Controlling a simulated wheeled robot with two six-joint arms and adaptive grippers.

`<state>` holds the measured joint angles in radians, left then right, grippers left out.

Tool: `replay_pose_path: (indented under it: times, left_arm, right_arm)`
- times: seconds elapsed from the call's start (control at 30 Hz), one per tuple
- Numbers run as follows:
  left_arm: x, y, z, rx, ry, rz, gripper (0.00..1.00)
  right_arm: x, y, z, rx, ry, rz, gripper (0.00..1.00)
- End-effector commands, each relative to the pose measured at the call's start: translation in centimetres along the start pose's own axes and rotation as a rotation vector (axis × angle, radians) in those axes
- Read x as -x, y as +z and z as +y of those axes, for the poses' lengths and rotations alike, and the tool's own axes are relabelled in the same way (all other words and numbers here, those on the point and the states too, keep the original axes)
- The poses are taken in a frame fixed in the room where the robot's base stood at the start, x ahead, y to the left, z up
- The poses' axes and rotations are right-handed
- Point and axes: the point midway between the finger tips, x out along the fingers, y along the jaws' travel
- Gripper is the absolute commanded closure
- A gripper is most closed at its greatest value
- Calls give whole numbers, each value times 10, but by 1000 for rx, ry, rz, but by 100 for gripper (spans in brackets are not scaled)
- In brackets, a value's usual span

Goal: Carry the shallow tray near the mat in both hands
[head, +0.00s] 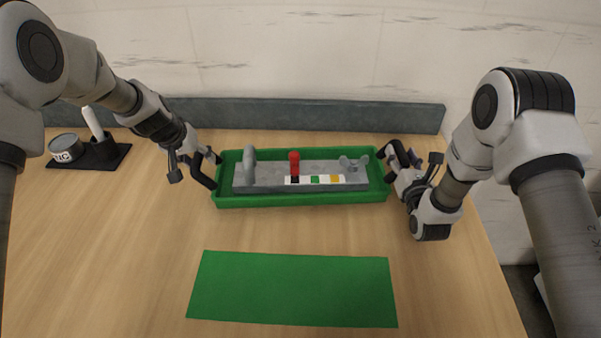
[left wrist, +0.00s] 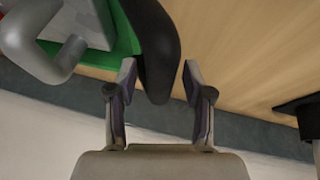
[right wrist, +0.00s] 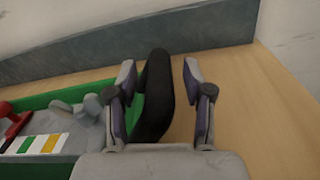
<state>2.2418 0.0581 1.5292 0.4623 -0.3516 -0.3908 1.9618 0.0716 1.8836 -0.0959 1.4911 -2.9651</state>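The shallow green tray (head: 300,200) lies on the table behind the green mat (head: 292,290), apart from it. It has a dark handle at each end and holds a grey block (head: 330,168) with a red upright part (head: 294,163). My left gripper (head: 208,167) is open at the left end; in the left wrist view the dark handle (left wrist: 155,45) lies between its spread fingers, with a gap on the right. My right gripper (head: 398,166) is open at the right end; in the right wrist view the dark handle (right wrist: 155,95) stands between its fingers, closer to the left finger.
A grey rail (head: 300,112) runs along the table's back edge behind the tray. A dark holder with a white stick (head: 103,150) and a round tin (head: 66,148) stand at the back left. The table between tray and mat is clear.

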Motion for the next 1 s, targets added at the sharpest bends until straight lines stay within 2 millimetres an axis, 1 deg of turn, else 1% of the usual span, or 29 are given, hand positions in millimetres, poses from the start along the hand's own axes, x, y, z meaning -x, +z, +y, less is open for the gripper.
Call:
replay_pose_path:
  times: [0.03,0.07,0.1,0.13,0.37,0.57,0.67,0.9,1.0]
  left_arm:
    - [0,0,0,0,0,0,74]
    - [0,0,0,0,0,0,84]
    - [0,0,0,0,0,0,98]
    - [0,0,0,0,0,0,100]
    - [0,0,0,0,0,0,100]
    - [6,-3,1,0,0,3,100]
    - [14,-7,3,0,0,3,100]
    - [40,-18,8,0,0,4,100]
    - [47,-20,10,0,0,4,100]
  right_arm:
    - [0,0,0,0,0,0,74]
    - [0,0,0,0,0,0,84]
    - [0,0,0,0,0,0,98]
    - [0,0,0,0,0,0,100]
    - [0,0,0,0,1,0,100]
    - [0,7,2,1,2,-5,100]
    - [0,16,3,1,2,-5,100]
    - [0,44,9,1,3,-5,100]
    - [0,51,10,1,3,-5,100]
